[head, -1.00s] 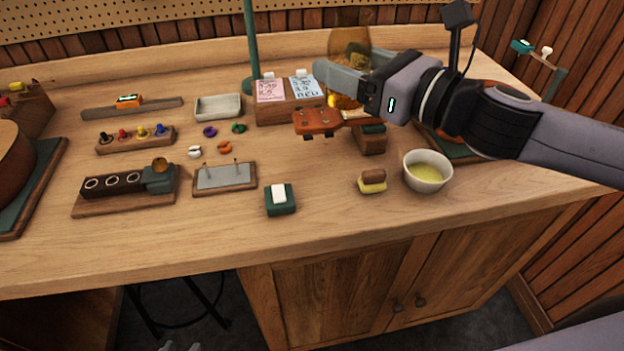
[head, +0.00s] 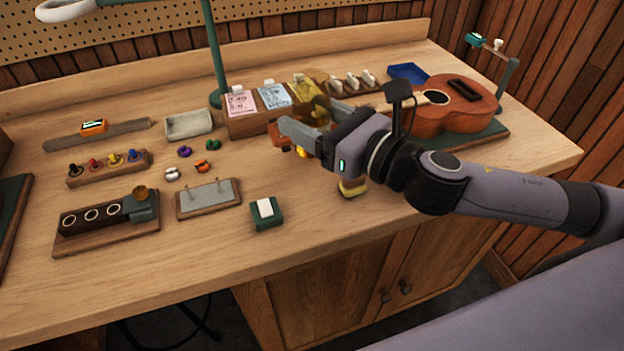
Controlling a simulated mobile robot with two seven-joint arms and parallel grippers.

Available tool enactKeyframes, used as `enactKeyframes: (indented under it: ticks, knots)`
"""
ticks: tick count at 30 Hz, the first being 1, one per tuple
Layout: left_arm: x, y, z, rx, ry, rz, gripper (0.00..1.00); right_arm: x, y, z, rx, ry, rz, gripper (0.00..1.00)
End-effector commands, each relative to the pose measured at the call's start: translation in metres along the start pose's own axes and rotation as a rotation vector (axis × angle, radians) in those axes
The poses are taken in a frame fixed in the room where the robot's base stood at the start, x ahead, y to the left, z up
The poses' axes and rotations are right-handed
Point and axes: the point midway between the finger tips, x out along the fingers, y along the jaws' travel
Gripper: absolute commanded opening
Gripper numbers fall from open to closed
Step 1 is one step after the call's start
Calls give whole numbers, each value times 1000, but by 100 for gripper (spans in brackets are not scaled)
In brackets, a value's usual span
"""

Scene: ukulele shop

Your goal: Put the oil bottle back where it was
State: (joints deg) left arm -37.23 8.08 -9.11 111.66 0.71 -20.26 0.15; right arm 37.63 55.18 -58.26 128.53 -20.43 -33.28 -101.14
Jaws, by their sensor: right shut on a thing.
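The oil bottle (head: 308,88) is amber and see-through. Its upper part shows above my right gripper's fingers and a bit of yellow shows below them; its middle is hidden by the fingers. My right gripper (head: 304,117) is shut on the bottle, in front of the card holder and over the ukulele's headstock. I cannot tell whether the bottle's base touches anything. My left gripper is not in view.
A ukulele (head: 462,103) lies at the right, its neck partly behind my gripper. A wooden card holder (head: 240,127), metal tray (head: 188,124), green lamp post (head: 216,60), green-and-white block (head: 266,213) and yellow-brown block (head: 352,188) are nearby.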

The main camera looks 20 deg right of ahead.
Motion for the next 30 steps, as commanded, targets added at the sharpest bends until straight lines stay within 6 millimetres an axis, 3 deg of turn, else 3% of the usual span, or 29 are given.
enactKeyframes:
  ticks: [12, 18, 24, 30]
  knots:
    - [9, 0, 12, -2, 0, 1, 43, 0, 0, -81, 2, 2, 0, 28]
    - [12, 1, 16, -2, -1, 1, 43, 1, 0, -94, 2, -1, 0, 28]
    - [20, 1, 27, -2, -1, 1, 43, 1, 0, -125, 3, 1, -1, 28]
    - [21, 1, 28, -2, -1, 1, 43, 1, 0, -132, -1, -1, 0, 28]
